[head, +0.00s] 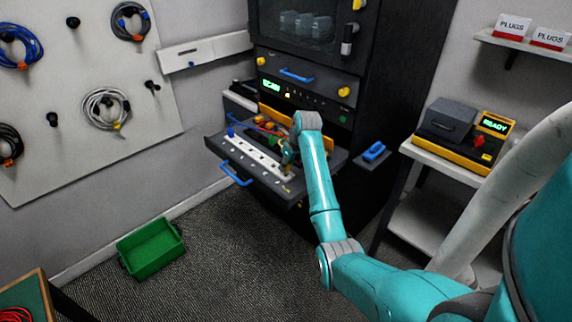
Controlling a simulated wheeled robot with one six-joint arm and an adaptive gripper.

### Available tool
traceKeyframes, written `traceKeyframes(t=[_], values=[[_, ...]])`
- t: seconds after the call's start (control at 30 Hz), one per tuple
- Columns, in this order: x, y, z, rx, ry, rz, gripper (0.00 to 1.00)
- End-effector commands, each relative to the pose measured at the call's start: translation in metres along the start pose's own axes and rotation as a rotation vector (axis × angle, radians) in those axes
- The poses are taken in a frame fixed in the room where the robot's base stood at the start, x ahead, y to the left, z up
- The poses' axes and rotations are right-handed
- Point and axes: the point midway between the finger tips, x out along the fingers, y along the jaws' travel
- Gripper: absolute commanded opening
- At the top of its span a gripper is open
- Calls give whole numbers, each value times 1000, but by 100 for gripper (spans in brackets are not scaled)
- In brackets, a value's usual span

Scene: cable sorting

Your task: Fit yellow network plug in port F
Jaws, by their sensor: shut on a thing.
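My gripper (288,155) is small in the head view, over the right end of a pale port strip (256,156) on the pulled-out drawer. It is shut on a small yellowish thing, which looks like the yellow network plug (287,171). The plug is at or just above the strip; I cannot tell whether it is in a port. The port letters are too small to read, so port F cannot be picked out. A blue plug (231,132) stands at the strip's left end.
The drawer (222,148) has a blue handle (235,175) in front. Coloured cables and the dark cabinet (300,90) stand close behind my gripper. A blue object (374,151) lies on a small ledge at the right. A green bin (150,248) sits on the floor.

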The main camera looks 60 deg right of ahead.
Motion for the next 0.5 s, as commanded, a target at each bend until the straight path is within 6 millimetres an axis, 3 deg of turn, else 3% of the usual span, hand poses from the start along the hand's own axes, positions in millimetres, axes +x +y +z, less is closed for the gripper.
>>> traceKeyframes(t=[0.5], values=[[8,0,-3,0,0,0,0]])
